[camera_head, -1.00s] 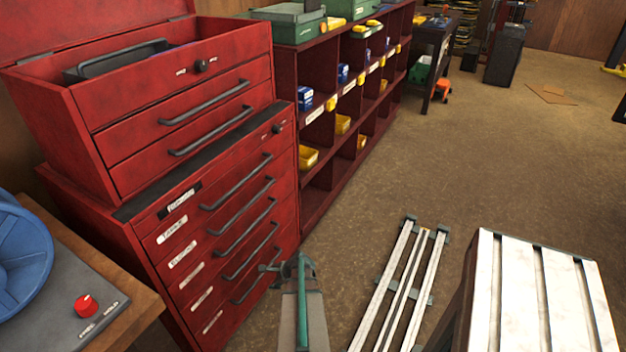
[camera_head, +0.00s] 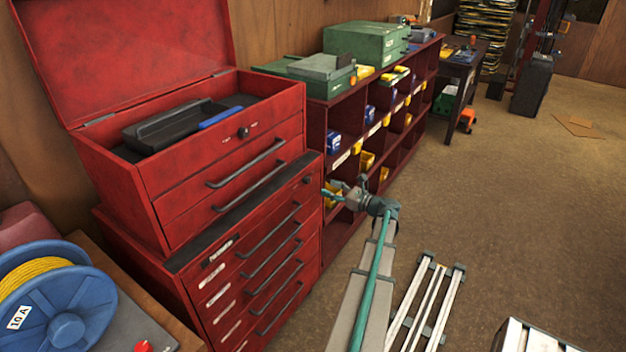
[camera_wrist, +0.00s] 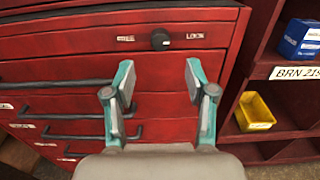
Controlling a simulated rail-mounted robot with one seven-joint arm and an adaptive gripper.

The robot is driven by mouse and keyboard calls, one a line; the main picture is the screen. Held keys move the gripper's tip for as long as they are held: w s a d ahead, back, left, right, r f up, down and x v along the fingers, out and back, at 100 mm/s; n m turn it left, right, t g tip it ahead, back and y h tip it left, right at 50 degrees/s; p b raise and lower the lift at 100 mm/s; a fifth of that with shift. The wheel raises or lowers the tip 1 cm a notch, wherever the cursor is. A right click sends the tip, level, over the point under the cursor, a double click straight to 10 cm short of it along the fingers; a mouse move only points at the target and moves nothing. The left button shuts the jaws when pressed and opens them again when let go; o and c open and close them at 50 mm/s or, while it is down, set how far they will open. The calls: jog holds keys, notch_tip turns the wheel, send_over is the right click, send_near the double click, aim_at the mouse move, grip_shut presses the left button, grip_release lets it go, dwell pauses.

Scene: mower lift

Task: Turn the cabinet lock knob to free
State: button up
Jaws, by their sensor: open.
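The black cabinet lock knob (camera_wrist: 160,39) sits on the top red panel of the cabinet (camera_wrist: 60,72) in the wrist view. A FREE label is on its left and a LOCK label on its right. I cannot tell clearly which way the knob points. In the head view the knob (camera_head: 307,180) is small, at the upper right of the lower red cabinet (camera_head: 185,300). My gripper (camera_wrist: 158,76) is open and empty in front of the cabinet, its fingers spread below the knob in the picture and apart from it. My gripper (camera_head: 332,193) is also in the head view, right of the cabinet front.
An open red tool chest (camera_head: 160,190) with its own knob (camera_head: 243,132) stands on the cabinet. A red shelf (camera_head: 320,118) with bins is close on the right; a yellow bin (camera_wrist: 254,112) shows there. A blue cable reel (camera_head: 60,310) is at lower left.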

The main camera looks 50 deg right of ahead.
aim_at(309, 180)
jog(key=w+p, duration=0.1)
jog(key=w, duration=0.3)
jog(key=w+p, duration=0.1)
jog(key=w, duration=0.3)
jog(key=shift+w+a, duration=0.2)
jog(key=shift+w, duration=0.1)
grip_shut()
